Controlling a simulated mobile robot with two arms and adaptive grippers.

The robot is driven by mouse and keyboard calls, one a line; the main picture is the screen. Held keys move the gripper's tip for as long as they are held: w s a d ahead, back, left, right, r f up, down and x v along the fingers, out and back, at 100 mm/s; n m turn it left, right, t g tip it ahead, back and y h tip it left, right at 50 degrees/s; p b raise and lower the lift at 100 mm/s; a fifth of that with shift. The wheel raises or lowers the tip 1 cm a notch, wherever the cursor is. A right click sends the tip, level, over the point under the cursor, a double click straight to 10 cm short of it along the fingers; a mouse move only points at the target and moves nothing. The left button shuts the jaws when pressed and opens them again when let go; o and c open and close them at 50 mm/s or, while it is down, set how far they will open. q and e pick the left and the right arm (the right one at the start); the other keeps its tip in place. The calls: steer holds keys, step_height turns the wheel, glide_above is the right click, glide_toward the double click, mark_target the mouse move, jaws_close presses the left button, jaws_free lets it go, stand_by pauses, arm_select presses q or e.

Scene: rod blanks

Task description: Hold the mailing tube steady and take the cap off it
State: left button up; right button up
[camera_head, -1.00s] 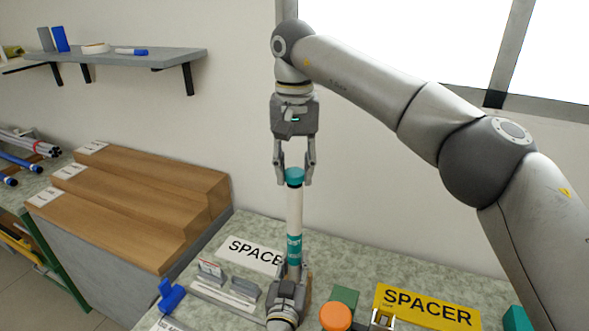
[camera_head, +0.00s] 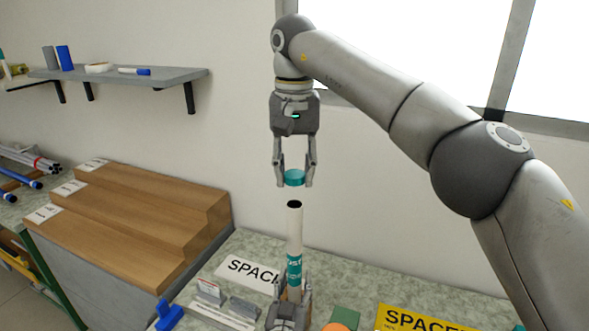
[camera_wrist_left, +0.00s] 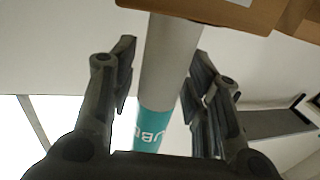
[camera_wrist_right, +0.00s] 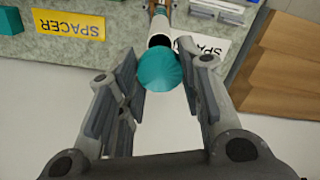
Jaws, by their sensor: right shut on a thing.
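The mailing tube (camera_head: 295,230) is white with a teal printed band and stands upright on the bench. Its dark open top end shows. The teal cap (camera_head: 294,177) is apart from the tube, a little above its mouth. My right gripper (camera_head: 295,184) points down and is shut on the cap, which also shows in the right wrist view (camera_wrist_right: 159,71). My left gripper (camera_head: 290,285) is low on the tube, with a finger on either side. The left wrist view shows the tube (camera_wrist_left: 168,60) between these fingers, but whether they press on it is unclear.
A white spacer sign (camera_head: 248,271) and a yellow one (camera_head: 425,319) lie on the bench (camera_head: 345,275). A grey rack (camera_head: 243,306) and a blue item (camera_head: 168,315) are at the left. Wooden steps (camera_head: 140,215) and a wall shelf (camera_head: 120,77) stand farther left.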

arm_select(q)
steer(key=shift+o, duration=0.2)
steer(key=s+a, duration=0.2)
steer(key=s, duration=1)
